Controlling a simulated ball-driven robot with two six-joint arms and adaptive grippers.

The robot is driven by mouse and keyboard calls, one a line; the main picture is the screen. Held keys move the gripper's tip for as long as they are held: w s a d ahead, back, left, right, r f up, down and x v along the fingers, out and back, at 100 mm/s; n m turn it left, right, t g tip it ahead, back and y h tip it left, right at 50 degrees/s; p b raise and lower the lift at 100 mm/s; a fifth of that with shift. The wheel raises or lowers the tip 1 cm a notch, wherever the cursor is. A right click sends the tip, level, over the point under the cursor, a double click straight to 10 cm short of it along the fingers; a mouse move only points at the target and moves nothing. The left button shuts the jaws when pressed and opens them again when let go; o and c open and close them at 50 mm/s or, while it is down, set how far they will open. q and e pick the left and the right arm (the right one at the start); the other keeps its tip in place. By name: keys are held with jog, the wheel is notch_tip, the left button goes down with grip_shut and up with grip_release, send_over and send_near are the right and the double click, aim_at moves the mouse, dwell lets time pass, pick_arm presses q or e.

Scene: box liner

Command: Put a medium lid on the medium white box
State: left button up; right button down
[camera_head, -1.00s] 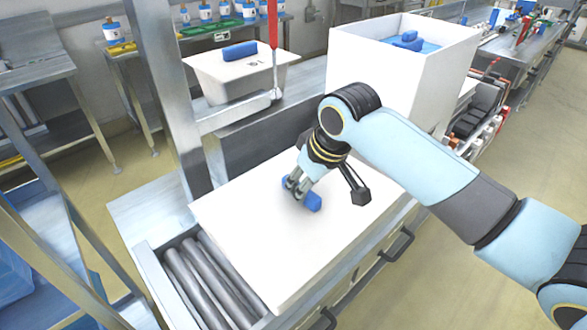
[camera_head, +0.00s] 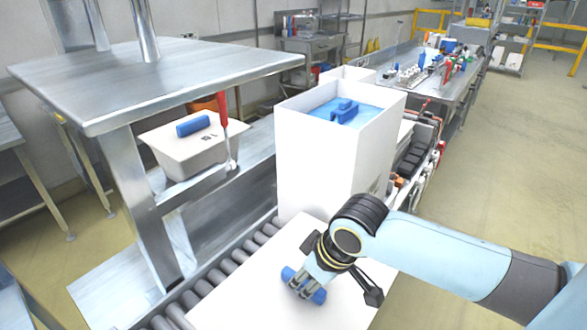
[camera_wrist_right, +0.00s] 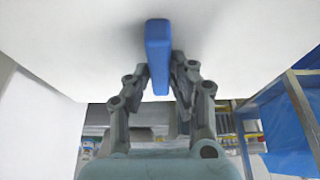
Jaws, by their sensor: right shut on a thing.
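A flat white lid (camera_head: 250,285) with a blue bar handle (camera_head: 290,274) is in the lower middle of the head view. My right gripper (camera_head: 306,283) is shut on that handle, and the wrist view shows its fingers (camera_wrist_right: 160,85) on both sides of the blue bar (camera_wrist_right: 158,45). The lid's white face (camera_wrist_right: 90,40) fills the top of the wrist view. A tall white box (camera_head: 325,165) stands just beyond the lid, with blue material (camera_head: 335,108) and a blue block-shaped piece inside its open top. I cannot tell the gap under the lid. My left gripper is not visible.
A roller conveyor (camera_head: 225,268) runs along the lid's left side. A steel shelf stand (camera_head: 150,75) rises at left, with a white lidded tub (camera_head: 185,155) and a red-handled tool (camera_head: 224,112) on its lower level. Open floor (camera_head: 490,170) lies at right.

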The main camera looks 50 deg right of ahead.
aim_at(320, 291)
jog(key=s, duration=0.1)
jog(key=s+p, duration=0.1)
jog(key=s, duration=0.1)
jog(key=shift+d+r, duration=0.1)
jog(key=shift+r, duration=0.15)
jog(key=s, duration=0.3)
jog(key=s+r, duration=0.1)
jog(key=s, duration=0.6)
jog(key=shift+s+d+r, duration=0.15)
jog(key=shift+d, duration=0.25)
notch_tip(320, 291, up, 14)
dwell(0.6)
